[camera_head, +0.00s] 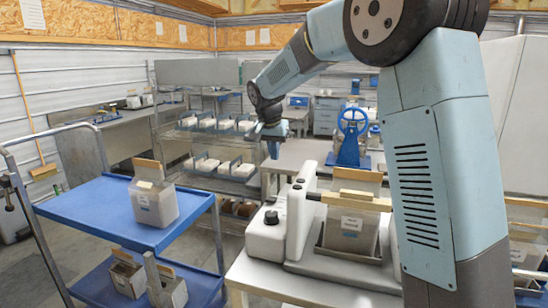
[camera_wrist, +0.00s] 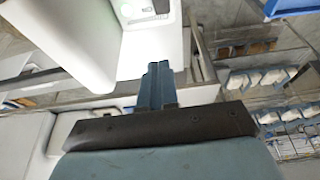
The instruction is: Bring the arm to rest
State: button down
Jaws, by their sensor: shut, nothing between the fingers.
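My arm rises on the right of the head view, bends at the top and reaches toward the middle. My gripper (camera_head: 272,150) hangs at its end, pointing down, in the air behind the white machine in the picture. In the wrist view the two blue fingers of my gripper (camera_wrist: 158,72) are together with nothing between them. Parts of the white machine (camera_wrist: 75,35) show at the upper left of the wrist view.
A white machine (camera_head: 267,236) holds a grey bag (camera_head: 350,232) on a bench. A blue cart (camera_head: 95,212) at left carries a filled bag (camera_head: 153,205). A shelf rack (camera_head: 212,178) with white packs stands behind. A blue handwheel press (camera_head: 352,135) stands right of my gripper.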

jog(key=shift+n+y, duration=0.3)
jog(key=shift+n, duration=0.1)
jog(key=s+d+r, duration=0.1)
jog(key=s+d, duration=0.1)
jog(key=s, duration=0.1)
jog(key=s+d+r, duration=0.2)
jog(key=d, duration=0.1)
jog(key=s+d+r, duration=0.2)
jog(key=s+d, duration=0.1)
jog(key=shift+s, duration=0.35)
jog(key=s+d+f+n, duration=0.1)
jog(key=s+d, duration=0.3)
jog(key=s, duration=0.6)
jog(key=s+d+n+t, duration=0.1)
jog(key=s+d, duration=0.3)
jog(key=s, duration=0.6)
jog(key=s+d+f+n+t, duration=0.1)
jog(key=s+d, duration=0.2)
jog(key=s, duration=0.7)
jog(key=shift+d+f+y, duration=0.3)
jog(key=shift+d+y, duration=0.1)
